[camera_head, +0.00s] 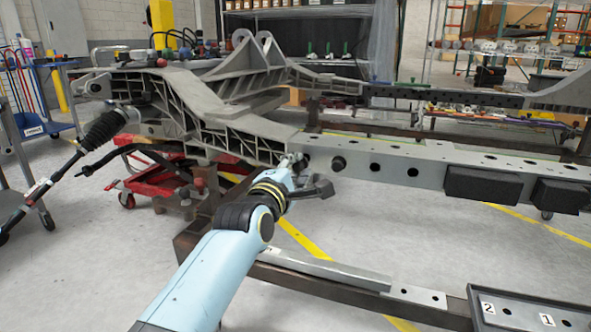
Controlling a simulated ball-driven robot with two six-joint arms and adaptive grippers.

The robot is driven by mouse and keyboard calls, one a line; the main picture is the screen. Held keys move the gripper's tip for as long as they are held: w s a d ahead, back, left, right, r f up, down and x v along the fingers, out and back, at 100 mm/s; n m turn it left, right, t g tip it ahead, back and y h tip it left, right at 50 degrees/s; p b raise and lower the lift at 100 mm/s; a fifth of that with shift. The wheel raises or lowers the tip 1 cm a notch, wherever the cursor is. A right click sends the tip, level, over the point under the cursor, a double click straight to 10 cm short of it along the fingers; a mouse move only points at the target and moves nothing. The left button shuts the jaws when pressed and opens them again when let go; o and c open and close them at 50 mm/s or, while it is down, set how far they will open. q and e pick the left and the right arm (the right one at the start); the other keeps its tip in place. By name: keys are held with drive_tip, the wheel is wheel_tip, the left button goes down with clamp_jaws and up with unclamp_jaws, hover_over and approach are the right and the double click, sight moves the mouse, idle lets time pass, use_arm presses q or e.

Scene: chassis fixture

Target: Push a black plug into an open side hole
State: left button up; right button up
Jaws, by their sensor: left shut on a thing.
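The grey side beam (440,172) of the chassis runs across the right half, with open dark side holes, one here (375,167) and another farther right (412,172). A black plug (338,163) shows at the beam's side, left of these holes. My left gripper (306,165) is at the left part of the beam, just left of that plug. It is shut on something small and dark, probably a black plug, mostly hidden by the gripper. I cannot tell whether that piece touches the beam. My right gripper is out of view.
Two black blocks (482,184) are fixed on the beam's side at the right. A dark tray (530,312) labelled 2 and 1 is at the lower right, by a low brown rail (350,292). A red jack (150,180) stands at the left. Floor below the beam is open.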

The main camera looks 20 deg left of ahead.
use_arm(q)
drive_tip(key=shift+w, duration=0.8)
drive_tip(key=shift+p, duration=0.45)
drive_tip(key=shift+w, duration=0.6)
drive_tip(key=o, duration=0.9)
drive_tip(key=shift+c, duration=0.2)
